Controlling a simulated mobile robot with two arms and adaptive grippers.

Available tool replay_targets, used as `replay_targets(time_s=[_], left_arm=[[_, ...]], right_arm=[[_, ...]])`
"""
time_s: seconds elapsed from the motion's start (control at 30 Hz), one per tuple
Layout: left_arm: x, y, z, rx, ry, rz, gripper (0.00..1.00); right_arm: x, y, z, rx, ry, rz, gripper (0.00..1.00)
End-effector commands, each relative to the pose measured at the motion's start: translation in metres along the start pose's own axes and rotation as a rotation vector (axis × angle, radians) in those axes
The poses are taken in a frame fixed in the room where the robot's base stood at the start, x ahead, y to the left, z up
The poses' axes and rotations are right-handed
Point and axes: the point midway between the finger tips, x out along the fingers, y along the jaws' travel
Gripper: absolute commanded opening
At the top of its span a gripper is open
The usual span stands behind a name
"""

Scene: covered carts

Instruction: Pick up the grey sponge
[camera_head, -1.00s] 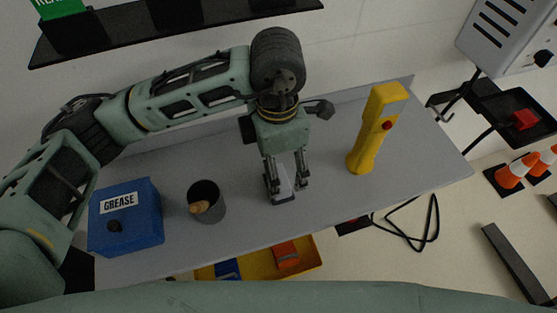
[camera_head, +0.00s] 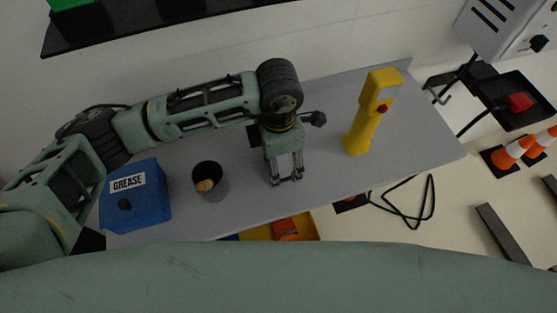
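My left gripper (camera_head: 286,180) points down over the grey table (camera_head: 330,167), between the dark cup and the yellow tool. Its two fingers stand apart. A pale grey patch (camera_head: 285,164) shows between them and may be the grey sponge, but it is small and partly covered by the fingers. I cannot tell if the fingers press on it or if it rests on the table. No other grey sponge shows on the table. My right gripper is not in view.
A blue grease box (camera_head: 138,199) and a dark cup (camera_head: 208,173) with a tan item inside stand left of the gripper. A yellow tool (camera_head: 365,120) stands to the right. A yellow bin (camera_head: 257,232) sits below the front edge. Orange cones (camera_head: 512,150) stand far right.

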Motion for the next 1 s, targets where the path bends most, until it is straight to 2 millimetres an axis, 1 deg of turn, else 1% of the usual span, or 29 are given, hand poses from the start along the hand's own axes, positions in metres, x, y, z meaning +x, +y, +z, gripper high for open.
replay_targets(time_s=[0.03,0.17,0.4,0.5,0.77,0.87,0.97,1.0], left_arm=[[0.0,0.0,0.0,0.0,0.0,0.0,0.65],[0.0,0.0,0.0,0.0,0.0,0.0,0.53],[-0.001,0.0,0.0,0.0,0.0,0.0,0.32],[-0.001,0.0,0.0,0.0,-0.001,0.0,0.25],[-0.004,0.0,0.001,0.0,-0.002,0.001,0.25],[-0.01,0.001,0.001,0.001,-0.003,0.003,0.25],[-0.022,0.001,0.001,0.002,-0.003,0.005,0.25],[-0.029,0.001,0.001,0.002,-0.005,0.004,0.25]], right_arm=[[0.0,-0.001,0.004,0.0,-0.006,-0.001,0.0],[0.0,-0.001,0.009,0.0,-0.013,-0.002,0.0],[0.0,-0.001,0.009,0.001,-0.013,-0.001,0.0],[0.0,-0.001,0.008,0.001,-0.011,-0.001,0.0],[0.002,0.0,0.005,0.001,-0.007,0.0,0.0],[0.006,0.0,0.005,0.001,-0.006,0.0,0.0],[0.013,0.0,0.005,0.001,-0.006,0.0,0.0],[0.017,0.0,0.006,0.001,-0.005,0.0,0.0]])
